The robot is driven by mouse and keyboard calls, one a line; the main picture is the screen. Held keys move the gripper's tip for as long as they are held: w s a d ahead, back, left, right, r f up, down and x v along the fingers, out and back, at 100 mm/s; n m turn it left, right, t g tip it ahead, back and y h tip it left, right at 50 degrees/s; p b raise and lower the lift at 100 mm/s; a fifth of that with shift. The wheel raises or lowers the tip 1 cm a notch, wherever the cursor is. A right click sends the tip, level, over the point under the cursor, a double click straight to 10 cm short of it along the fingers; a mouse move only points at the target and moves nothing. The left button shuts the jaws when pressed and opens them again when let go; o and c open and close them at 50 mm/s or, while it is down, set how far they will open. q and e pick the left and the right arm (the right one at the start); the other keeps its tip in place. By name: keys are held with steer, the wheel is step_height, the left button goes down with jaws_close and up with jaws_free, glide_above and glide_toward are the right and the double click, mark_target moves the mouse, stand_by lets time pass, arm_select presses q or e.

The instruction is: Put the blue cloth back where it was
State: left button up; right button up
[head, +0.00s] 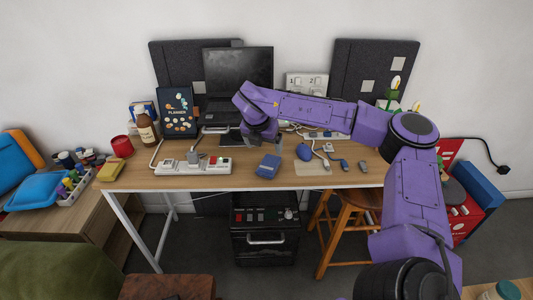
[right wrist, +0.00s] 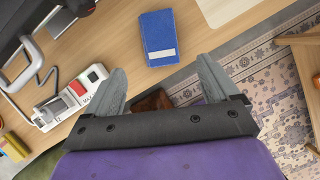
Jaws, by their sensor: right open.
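A small blue rectangle with a white strip along one edge, which looks like the folded blue cloth (head: 268,166), lies flat near the front edge of the wooden desk (head: 330,178). It also shows in the right wrist view (right wrist: 158,36), beyond the fingertips. My right gripper (right wrist: 160,84) is open and empty, with the cloth apart from its fingers. My left gripper is not in view.
A white power strip (head: 193,168) lies left of the cloth, and a blue mouse (head: 303,152) and small items lie to its right. A laptop (head: 237,80) stands behind. A stool (head: 345,215) stands below.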

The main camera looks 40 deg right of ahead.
steer(key=s+a+f+n+t+h, duration=0.15)
steer(key=s+a+f+n, duration=0.35)
steer(key=a+f+n, duration=0.5)
steer(key=s+a+f+n+t+h, duration=0.15)
steer(key=s+a+f+n, duration=0.4)
steer(key=f+n, duration=0.85)
steer(key=s+d+f+n+g+y, duration=0.1)
steer(key=s+f+n, duration=0.3)
steer(key=s+n, duration=0.5)
steer(key=s+d+f+n+g+y, duration=0.1)
steer(key=s+f+n, duration=0.3)
steer(key=s+n, duration=0.5)
steer(key=s+d+y, duration=0.1)
steer(key=s, duration=0.2)
steer(key=shift+s+y, duration=0.25)
steer(key=shift+y, duration=0.05)
